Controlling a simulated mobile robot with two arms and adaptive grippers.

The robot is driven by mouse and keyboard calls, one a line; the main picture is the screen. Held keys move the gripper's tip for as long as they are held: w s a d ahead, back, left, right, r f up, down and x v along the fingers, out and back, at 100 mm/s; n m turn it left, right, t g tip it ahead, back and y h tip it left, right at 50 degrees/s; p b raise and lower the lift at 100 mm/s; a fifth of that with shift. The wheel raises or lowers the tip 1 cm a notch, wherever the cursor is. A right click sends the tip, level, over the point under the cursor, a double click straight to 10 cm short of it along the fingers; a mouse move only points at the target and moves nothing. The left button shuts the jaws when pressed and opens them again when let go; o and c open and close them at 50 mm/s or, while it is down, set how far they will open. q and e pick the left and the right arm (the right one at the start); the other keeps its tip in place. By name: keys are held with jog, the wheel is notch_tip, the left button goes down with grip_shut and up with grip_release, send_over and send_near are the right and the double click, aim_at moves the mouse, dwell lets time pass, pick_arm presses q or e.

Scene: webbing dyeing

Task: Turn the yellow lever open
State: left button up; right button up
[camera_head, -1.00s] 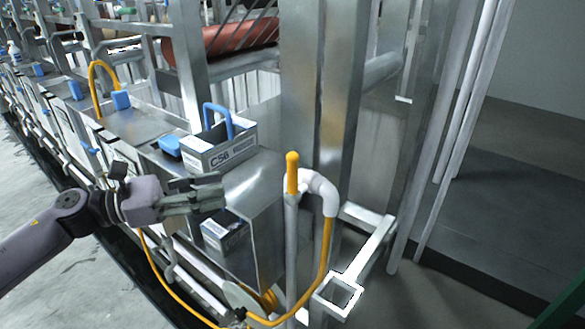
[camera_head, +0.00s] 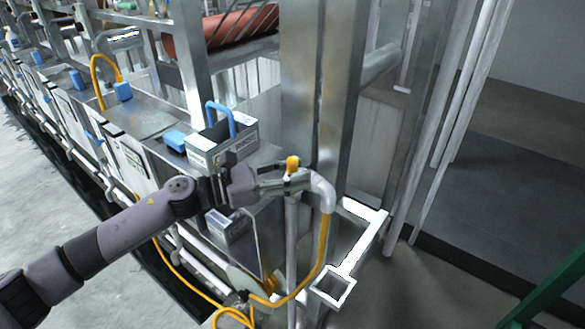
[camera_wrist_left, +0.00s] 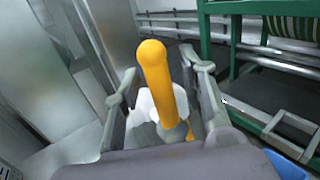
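The yellow lever (camera_head: 292,164) stands upright at the top of a thin grey pipe, beside a white pipe elbow (camera_head: 322,190). My left gripper (camera_head: 288,182) reaches it from the left in the head view, with its fingers around the lever's lower part. In the left wrist view the lever (camera_wrist_left: 157,80) rises between the two fingers (camera_wrist_left: 163,90). The fingers are spread, with a visible gap on each side of the lever. The lever's base is partly hidden by the gripper. My right gripper is not in view.
A grey box with a blue handle (camera_head: 222,140) stands on the metal machine just behind my left gripper. A steel post (camera_head: 318,90) rises behind the lever. A yellow hose (camera_head: 318,262) hangs below the elbow, near a white bracket (camera_head: 335,288).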

pick_arm(q)
jog(key=shift+c, duration=0.4)
grip_shut()
dwell(0.5)
